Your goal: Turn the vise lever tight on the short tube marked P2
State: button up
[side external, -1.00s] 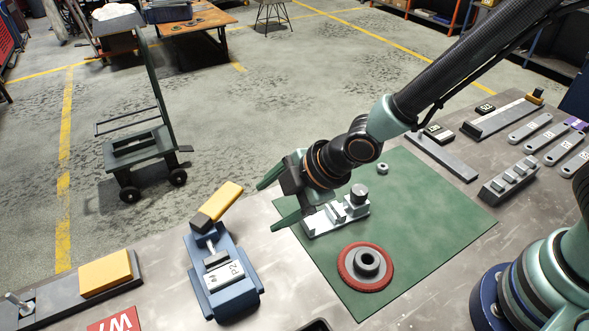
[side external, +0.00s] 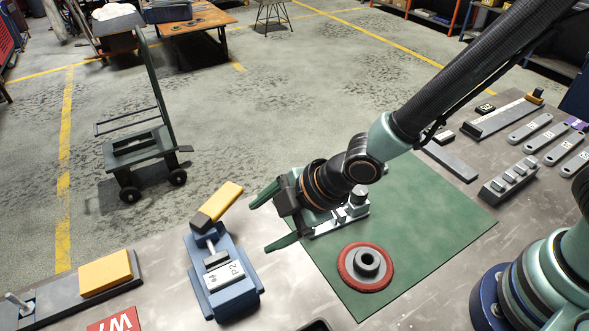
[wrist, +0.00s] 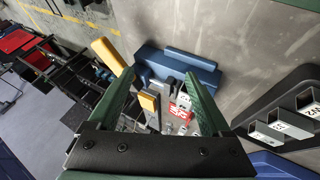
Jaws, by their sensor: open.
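The blue vise (side external: 245,284) stands on the bench left of the green mat. A short grey tube marked P2 (side external: 226,274) lies in it. The vise lever has a yellow handle (side external: 222,202) that slants up to the right from a dark end. My gripper (side external: 259,228) is open and empty, to the right of the lever, its fingers pointing left and apart from it. In the wrist view the blue vise (wrist: 172,66) lies beyond my open fingers (wrist: 160,76), with the yellow handle (wrist: 108,55) outside the left finger.
A red-rimmed disc (side external: 365,267) and a small metal fixture (side external: 345,212) sit on the green mat (side external: 440,225). A yellow block (side external: 106,273) and a red sign (side external: 115,320) are at the left. Bars and wrenches (side external: 530,128) lie at the far right.

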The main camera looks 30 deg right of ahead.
jog(key=v, duration=0.9)
jog(key=w+d+r+m+g+h, duration=0.1)
jog(key=w+d+r+m+h, duration=0.1)
jog(key=w+d+r+m, duration=0.3)
jog(key=shift+w+d+r+m+h, duration=0.4)
jog(key=shift+w+d+r, duration=0.65)
jog(key=shift+w, duration=0.5)
jog(key=shift+f, duration=0.1)
jog(key=n+g+h, duration=0.2)
jog(key=n+g, duration=0.2)
jog(key=n, duration=0.8)
send_over(224, 195)
notch_tip(224, 195, down, 3)
notch_tip(224, 195, down, 12)
jog(key=shift+f, duration=0.1)
